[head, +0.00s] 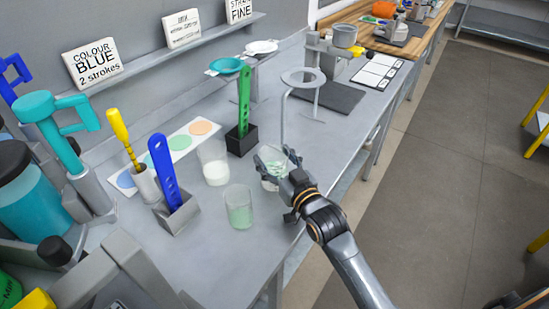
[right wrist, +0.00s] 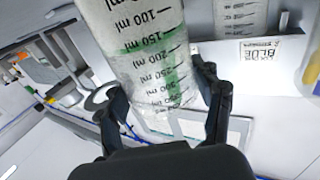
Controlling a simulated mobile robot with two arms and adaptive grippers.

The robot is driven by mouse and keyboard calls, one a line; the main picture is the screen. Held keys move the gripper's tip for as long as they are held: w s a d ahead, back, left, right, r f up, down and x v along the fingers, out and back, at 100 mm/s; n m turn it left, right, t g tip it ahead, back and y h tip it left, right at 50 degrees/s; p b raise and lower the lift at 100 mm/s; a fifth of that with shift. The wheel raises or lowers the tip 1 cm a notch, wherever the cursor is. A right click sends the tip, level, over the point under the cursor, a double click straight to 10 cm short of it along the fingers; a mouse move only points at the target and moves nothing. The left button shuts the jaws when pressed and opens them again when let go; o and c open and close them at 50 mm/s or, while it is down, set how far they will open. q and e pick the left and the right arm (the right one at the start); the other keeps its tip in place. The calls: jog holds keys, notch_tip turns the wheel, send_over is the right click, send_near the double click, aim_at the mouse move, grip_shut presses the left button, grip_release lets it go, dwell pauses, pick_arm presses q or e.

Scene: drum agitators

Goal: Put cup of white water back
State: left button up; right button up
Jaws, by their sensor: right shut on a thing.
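My right gripper (head: 275,165) is shut around a clear beaker (head: 272,154) near the bench's front edge. The right wrist view shows this beaker (right wrist: 150,70) between my two fingers, with black ml marks and a pale, faintly green look. I cannot tell whether its base touches the bench. A cup with white contents (head: 216,174) stands upright to the left of my right gripper. A cup with pale green contents (head: 239,212) stands nearer the front, below the held beaker in the picture. My left gripper is out of view.
A mat with coloured circles (head: 181,141) lies behind the cups. A ring stand (head: 302,77) rises behind my right gripper. Bare bench lies around the front cup.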

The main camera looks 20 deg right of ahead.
jog(key=shift+f, duration=0.4)
